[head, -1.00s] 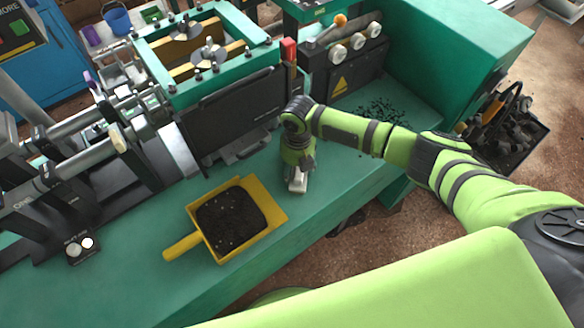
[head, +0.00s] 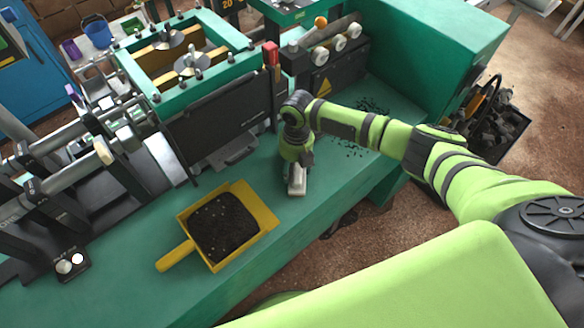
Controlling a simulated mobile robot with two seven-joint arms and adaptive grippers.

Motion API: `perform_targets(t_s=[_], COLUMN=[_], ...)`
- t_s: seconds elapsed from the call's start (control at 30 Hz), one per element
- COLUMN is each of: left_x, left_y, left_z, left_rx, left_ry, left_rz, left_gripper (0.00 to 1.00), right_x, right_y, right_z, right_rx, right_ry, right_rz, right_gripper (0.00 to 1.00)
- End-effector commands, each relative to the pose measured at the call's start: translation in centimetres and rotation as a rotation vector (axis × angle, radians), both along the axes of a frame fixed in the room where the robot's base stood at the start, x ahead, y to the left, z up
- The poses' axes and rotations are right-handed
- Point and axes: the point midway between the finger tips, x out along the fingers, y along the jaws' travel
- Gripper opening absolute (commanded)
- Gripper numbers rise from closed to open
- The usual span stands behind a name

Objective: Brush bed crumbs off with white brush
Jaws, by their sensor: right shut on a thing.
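My right gripper (head: 295,170) points down over the green machine bed (head: 330,193). It is shut on the white brush (head: 297,187), whose pale lower part shows beneath the fingers at the bed. Dark crumbs (head: 372,106) lie scattered on the bed at the right, beyond my right forearm; some may be hidden behind it. A yellow dustpan (head: 262,207) filled with dark crumbs lies on the bed to the left of the brush, its handle toward the lower left. My left gripper is not in view.
The machine with a green frame (head: 190,91) and rollers stands along the back of the bed. A red-tipped lever (head: 270,55) rises behind my gripper. A black tray of dark scrap (head: 497,125) is on the floor at right. The bed's front edge is close to the brush.

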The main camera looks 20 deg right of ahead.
Motion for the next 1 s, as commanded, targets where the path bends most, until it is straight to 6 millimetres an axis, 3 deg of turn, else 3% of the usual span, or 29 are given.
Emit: perform_targets(t_s=[0.03, 0.67, 1.0], left_x=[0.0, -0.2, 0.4], left_y=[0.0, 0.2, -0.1], left_z=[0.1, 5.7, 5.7], left_rx=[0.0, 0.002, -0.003], left_ry=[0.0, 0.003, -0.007], left_rz=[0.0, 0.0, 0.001], left_gripper=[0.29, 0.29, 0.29], right_x=[2.5, 2.4, 1.9], right_y=[-3.1, -3.0, -2.6], right_z=[1.1, 7.0, 6.7], right_rx=[-0.063, -0.062, -0.058], right_ry=[-0.07, -0.068, -0.058], right_rz=[-0.036, -0.037, -0.024], right_gripper=[0.09, 0.09, 0.09])
